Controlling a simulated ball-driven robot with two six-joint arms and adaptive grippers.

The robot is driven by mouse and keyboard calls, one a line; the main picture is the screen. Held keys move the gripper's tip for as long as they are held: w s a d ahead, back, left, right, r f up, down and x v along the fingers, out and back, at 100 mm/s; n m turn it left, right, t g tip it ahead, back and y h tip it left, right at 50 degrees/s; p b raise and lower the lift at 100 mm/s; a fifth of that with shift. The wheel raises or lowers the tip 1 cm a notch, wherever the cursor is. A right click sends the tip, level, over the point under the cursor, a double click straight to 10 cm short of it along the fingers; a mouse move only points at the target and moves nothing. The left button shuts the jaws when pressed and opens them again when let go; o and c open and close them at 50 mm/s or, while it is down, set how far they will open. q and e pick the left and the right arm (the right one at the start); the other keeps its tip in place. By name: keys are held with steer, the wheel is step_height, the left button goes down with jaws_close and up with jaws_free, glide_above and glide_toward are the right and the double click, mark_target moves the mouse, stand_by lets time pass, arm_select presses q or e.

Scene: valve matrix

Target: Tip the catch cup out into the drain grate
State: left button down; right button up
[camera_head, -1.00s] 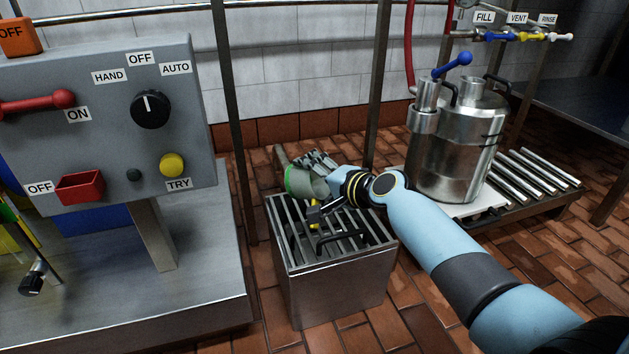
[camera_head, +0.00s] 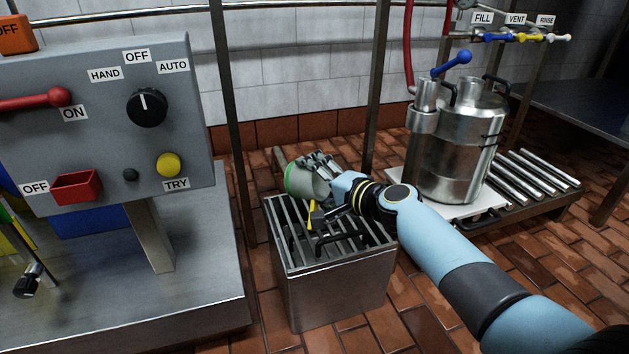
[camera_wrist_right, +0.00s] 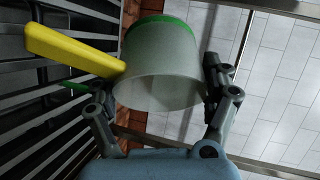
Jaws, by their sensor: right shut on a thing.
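The catch cup (camera_head: 306,183) is pale grey with a green band at one end. It is tilted well over above the drain grate (camera_head: 345,262), its green end to the left in the head view. My right gripper (camera_head: 325,174) is shut on the cup; in the right wrist view its fingers (camera_wrist_right: 165,98) stand on both sides of the cup (camera_wrist_right: 158,68). A yellow handle (camera_wrist_right: 75,50) shows beside the cup in the wrist view. I cannot see anything pouring out. My left gripper is not in view.
A grey control panel (camera_head: 105,120) stands at left on a steel bench (camera_head: 205,290). A dark post (camera_head: 375,90) rises behind the grate. Tiled floor (camera_head: 425,310) is open at front right.

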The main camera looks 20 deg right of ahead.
steer(key=shift+s+d+r+m+t+y, duration=0.1)
steer(key=shift+s+d+m+t+y, duration=0.15)
steer(key=shift+t, duration=0.25)
steer(key=shift+d+r+m+t+y, duration=0.1)
steer(key=shift+m+t+y, duration=0.05)
steer(key=shift+t+y, duration=0.3)
steer(key=shift+s+d+r+m+t, duration=0.2)
steer(key=shift+m+t, duration=0.1)
steer(key=shift+t, duration=0.3)
steer(key=shift+s+d+r+m+t, duration=0.15)
steer(key=shift+m+t, duration=0.15)
steer(key=shift+t, duration=0.25)
